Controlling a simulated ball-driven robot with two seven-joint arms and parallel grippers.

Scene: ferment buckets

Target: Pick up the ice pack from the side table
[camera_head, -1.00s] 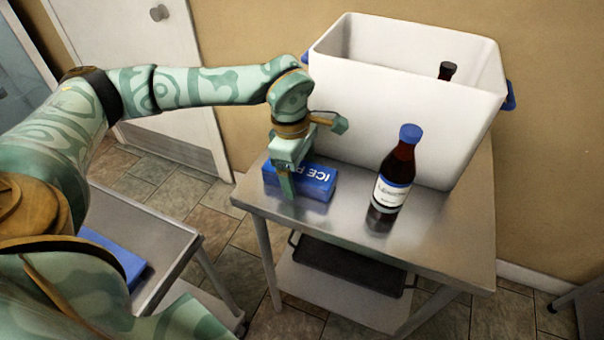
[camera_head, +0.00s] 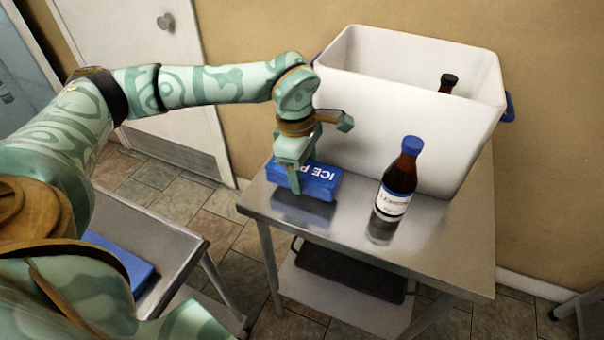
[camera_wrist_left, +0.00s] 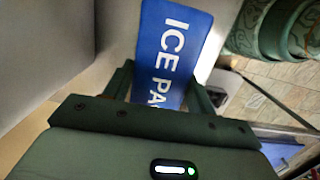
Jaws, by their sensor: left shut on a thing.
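The blue ice pack (camera_head: 320,176) with white "ICE P…" lettering is at the left part of the metal side table (camera_head: 440,248), in front of the white bin. My left gripper (camera_head: 294,182) points down and is shut on the ice pack. The pack appears slightly above the tabletop, with a dark reflection beneath it. In the left wrist view the ice pack (camera_wrist_left: 174,45) sits between the two fingers of my left gripper (camera_wrist_left: 165,95). My right gripper is not in view.
A large white bin (camera_head: 400,135) with a dark-necked bottle (camera_head: 448,82) inside stands behind. A dark bottle with a blue cap (camera_head: 400,178) stands on the table to the right of the pack. A lower cart (camera_head: 185,238) with a blue item (camera_head: 125,262) is at left.

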